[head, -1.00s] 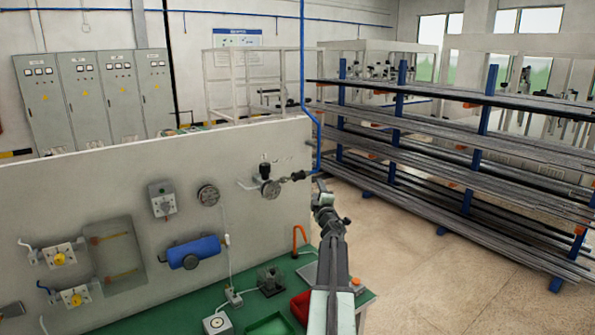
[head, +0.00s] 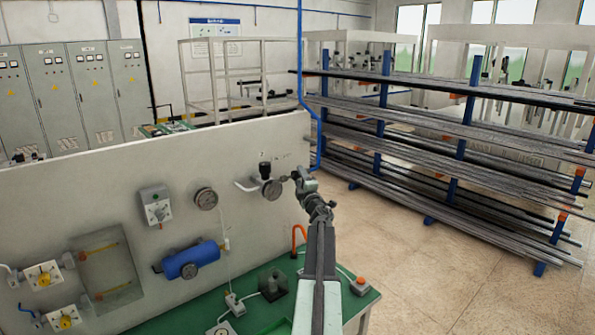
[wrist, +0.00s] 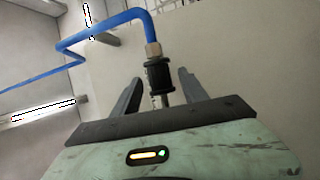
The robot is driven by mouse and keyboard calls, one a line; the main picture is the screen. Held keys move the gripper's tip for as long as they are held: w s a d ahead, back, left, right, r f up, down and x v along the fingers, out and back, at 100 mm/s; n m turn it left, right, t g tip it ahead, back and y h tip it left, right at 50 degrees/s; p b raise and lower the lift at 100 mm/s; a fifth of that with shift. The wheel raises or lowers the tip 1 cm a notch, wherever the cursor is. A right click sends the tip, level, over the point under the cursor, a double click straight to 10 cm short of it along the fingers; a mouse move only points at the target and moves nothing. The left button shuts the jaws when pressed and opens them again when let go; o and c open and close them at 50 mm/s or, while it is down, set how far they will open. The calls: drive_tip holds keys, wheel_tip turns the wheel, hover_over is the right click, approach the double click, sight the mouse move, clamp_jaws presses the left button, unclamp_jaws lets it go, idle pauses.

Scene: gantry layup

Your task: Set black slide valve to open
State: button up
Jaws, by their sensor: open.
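The black slide valve (wrist: 159,77) is a short ribbed black sleeve on a metal pipe, with a brass fitting and a blue hose (wrist: 105,28) at its far end. In the head view it is mostly hidden by my gripper (head: 301,180) near the right end of the panel. In the wrist view my gripper (wrist: 160,90) is open, with one finger on each side of the valve. No contact shows; whether the sleeve is fully between the fingers in depth, I cannot tell. Its slide position is unclear.
The upright panel (head: 60,205) carries a black-knobbed fitting (head: 265,169) left of my gripper, a gauge (head: 206,199), a grey switch box (head: 156,206) and a blue cylinder (head: 193,261). A green bench (head: 170,318) lies below. A pipe rack (head: 460,150) stands right, beyond open floor.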

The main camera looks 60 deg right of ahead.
drive_tip(key=x, duration=0.6)
drive_tip(key=shift+p, duration=0.4)
drive_tip(key=shift+s, duration=0.2)
clamp_jaws()
drive_tip(key=shift+a, duration=0.1)
idle(0.5)
